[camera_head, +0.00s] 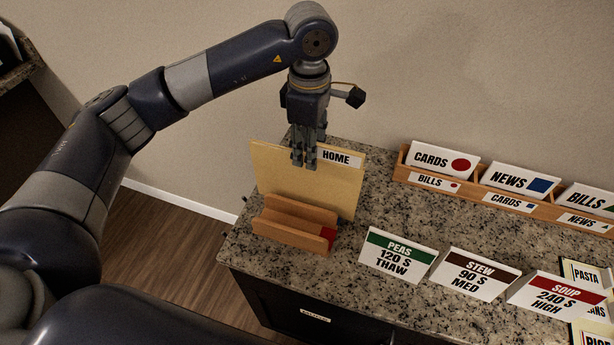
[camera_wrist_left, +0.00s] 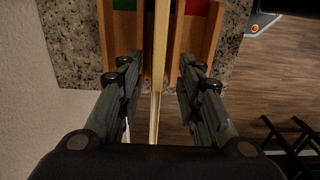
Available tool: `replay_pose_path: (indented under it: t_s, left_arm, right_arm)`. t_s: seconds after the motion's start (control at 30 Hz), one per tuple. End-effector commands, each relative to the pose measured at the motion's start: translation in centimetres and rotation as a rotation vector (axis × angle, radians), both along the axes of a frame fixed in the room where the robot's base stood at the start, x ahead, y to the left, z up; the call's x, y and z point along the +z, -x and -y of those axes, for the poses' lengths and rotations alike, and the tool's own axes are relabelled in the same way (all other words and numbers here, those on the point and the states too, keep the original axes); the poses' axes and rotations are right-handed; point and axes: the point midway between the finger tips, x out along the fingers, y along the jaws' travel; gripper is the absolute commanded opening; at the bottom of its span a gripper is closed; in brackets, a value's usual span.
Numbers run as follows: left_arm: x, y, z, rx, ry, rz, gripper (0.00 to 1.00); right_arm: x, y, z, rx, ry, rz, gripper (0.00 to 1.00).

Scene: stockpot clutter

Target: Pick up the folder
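The tan folder (camera_head: 290,182), labelled HOME, stands upright in a wooden rack (camera_head: 292,232) at the left end of the granite counter. My left gripper (camera_head: 304,160) points down at the folder's top edge. In the left wrist view the folder (camera_wrist_left: 157,112) shows edge-on between the two fingers of the left gripper (camera_wrist_left: 157,75). The fingers are open, with a gap on each side of the folder. The rack's slats (camera_wrist_left: 182,40) show below, with a green and a red patch between them. My right gripper is not in view.
A wooden sorter (camera_head: 475,198) with CARDS, NEWS and BILLS cards stands along the wall. PEAS (camera_head: 398,255), STEW (camera_head: 474,273) and SOUP (camera_head: 556,297) cards stand along the counter's front. Bare granite (camera_head: 385,205) lies between the rack and the sorter.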

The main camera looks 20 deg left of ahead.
Motion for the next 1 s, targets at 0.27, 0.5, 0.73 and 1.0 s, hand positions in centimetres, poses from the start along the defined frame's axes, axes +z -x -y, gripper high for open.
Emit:
replay_pose_path:
  t_s: [0.27, 0.5, 0.73, 1.0]
  left_arm:
    - [-3.4, -0.1, -0.1, 0.001, 0.000, -0.005, 0.33]
    - [-4.8, -0.2, 0.0, 0.001, 0.001, 0.000, 0.33]
    - [-4.8, -0.2, 0.0, 0.000, 0.000, 0.000, 0.11]
    - [-4.7, -0.2, 0.0, 0.000, 0.001, 0.000, 0.00]
  right_arm:
    - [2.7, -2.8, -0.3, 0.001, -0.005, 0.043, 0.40]
    - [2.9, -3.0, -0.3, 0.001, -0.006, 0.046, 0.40]
    - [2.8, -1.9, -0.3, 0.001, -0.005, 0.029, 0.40]
    - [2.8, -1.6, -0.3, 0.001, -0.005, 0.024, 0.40]
